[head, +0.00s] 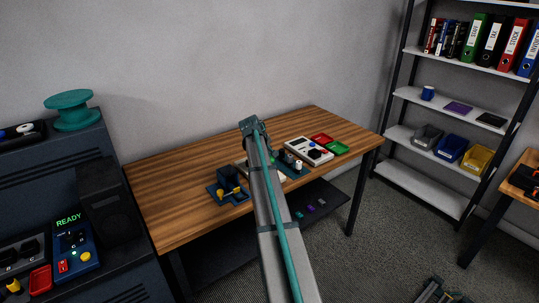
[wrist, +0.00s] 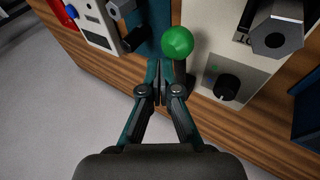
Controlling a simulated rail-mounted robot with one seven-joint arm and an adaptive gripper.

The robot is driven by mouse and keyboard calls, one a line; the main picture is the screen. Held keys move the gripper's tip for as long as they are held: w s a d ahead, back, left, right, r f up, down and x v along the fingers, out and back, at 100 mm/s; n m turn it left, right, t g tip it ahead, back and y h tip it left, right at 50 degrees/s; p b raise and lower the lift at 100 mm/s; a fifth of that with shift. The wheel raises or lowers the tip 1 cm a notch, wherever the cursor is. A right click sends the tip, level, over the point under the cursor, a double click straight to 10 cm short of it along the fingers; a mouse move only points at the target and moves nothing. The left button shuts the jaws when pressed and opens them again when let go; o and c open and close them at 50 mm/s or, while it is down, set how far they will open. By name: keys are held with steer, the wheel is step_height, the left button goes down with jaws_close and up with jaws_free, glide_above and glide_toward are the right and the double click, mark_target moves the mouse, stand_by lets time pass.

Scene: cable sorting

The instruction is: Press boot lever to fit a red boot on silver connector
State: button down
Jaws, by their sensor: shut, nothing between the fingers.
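In the wrist view, my gripper (wrist: 160,66) is shut and empty, its fingertips close together just below and left of a green ball knob (wrist: 177,43). The knob tops a dark stem (wrist: 180,72) partly behind the right finger; I cannot tell whether finger and stem touch. A grey hexagonal metal part (wrist: 275,38) sits above that machine. I cannot make out a red boot or a sure silver connector.
A cabinet with a READY panel (head: 72,232) stands at left.

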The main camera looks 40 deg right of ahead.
steer(key=shift+s+f+b, duration=0.35)
steer(key=shift+f, duration=0.55)
stand_by(0.8)
steer(key=shift+r, duration=0.1)
stand_by(0.5)
steer(key=shift+w+r+p, duration=0.25)
steer(key=shift+r+p, duration=0.1)
steer(key=shift+r, duration=0.35)
steer(key=shift+w+r+p, duration=0.25)
steer(key=shift+r+p, duration=0.1)
steer(key=shift+r, duration=0.3)
steer(key=shift+w+r+p, duration=0.25)
steer(key=shift+r+p, duration=0.1)
steer(key=shift+r, duration=0.35)
steer(key=r, duration=0.1)
steer(key=w+r+p, duration=0.1)
steer(key=r, duration=0.1)
steer(key=r+p, duration=0.1)
steer(key=shift+w+r, duration=0.25)
steer(key=shift+r, duration=0.15)
steer(key=shift+d, duration=0.1)
